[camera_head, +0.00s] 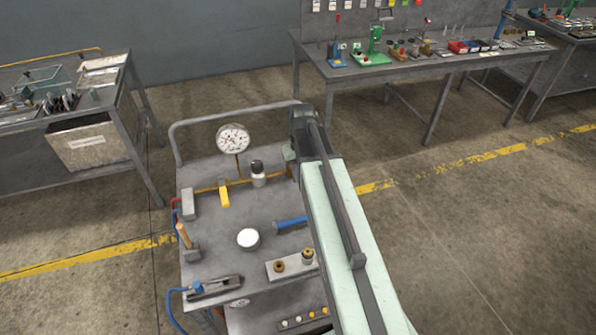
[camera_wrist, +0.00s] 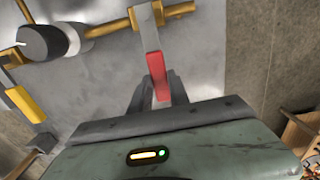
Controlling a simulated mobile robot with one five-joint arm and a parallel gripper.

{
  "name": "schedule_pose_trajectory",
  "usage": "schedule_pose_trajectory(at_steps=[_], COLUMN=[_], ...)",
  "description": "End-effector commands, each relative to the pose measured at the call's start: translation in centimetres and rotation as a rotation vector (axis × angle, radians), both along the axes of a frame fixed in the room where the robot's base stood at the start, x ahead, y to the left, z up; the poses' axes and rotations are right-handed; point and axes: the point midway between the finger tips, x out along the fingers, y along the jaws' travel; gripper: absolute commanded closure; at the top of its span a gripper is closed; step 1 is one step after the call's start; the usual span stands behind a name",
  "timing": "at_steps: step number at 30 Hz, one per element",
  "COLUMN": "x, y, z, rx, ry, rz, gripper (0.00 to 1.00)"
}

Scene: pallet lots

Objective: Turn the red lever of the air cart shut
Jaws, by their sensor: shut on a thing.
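The air cart (camera_head: 215,220) stands in front of me, with a brass pipe along its top. In the wrist view the red lever (camera_wrist: 158,76) hangs from a valve on the brass pipe (camera_wrist: 178,10) and points down toward my gripper. My gripper (camera_wrist: 158,88) is shut on the red lever, with one dark finger on each side of it. In the head view my arm hides the lever and the gripper's fingers. A yellow lever (camera_head: 224,194) sits further left on the same pipe; it also shows in the wrist view (camera_wrist: 24,103).
A round gauge (camera_head: 233,139) rises above the pipe, with a black-topped knob (camera_head: 258,173) near it. A blue-handled tool (camera_head: 290,222) and a white round piece (camera_head: 248,239) are on the cart top. Workbenches stand at left (camera_head: 95,120) and back right (camera_head: 400,72); floor lies between.

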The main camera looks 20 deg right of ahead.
Motion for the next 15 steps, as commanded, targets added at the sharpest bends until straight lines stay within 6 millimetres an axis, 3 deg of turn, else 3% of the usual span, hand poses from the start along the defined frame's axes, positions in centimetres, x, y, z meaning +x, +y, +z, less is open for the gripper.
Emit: schedule_pose_trajectory(at_steps=[15], x=[-0.26], y=[0.80], z=[-0.07], rx=[-0.002], ry=[0.001], rz=[-0.003], gripper=[1.00])
